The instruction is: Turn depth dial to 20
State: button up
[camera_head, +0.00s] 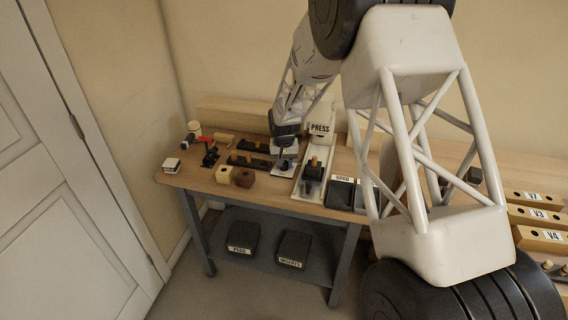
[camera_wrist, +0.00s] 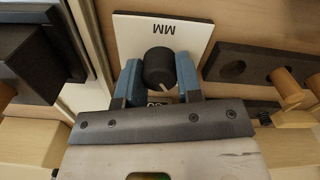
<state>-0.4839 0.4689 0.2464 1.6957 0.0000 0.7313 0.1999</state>
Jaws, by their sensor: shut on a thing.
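The depth dial (camera_wrist: 159,66) is a dark round knob with a pale pointer line, seen in the wrist view on a white plate (camera_wrist: 190,30) marked "MM", which appears upside down. The pointer line aims toward the lower right in that view. My gripper (camera_wrist: 160,82) has its two blue fingers on either side of the knob, shut on it. In the head view my gripper (camera_head: 285,163) is down at the plate on the bench, and the knob is too small there to read. Most of the plate's scale is hidden under my gripper; part of a number shows below the knob.
A dark block with pegs (camera_wrist: 246,64) lies close on the right in the wrist view. A pale rail with a dark carriage (camera_head: 312,172) stands right of the plate in the head view, near the PRESS box (camera_head: 320,128). A dark bin (camera_head: 340,192) is farther right.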

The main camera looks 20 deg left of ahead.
jog(key=m, duration=0.6)
dwell(0.4)
jog(key=o, duration=0.9)
jog(key=shift+o, duration=0.2)
jog(key=shift+r, duration=0.1)
jog(key=shift+r, duration=3.8)
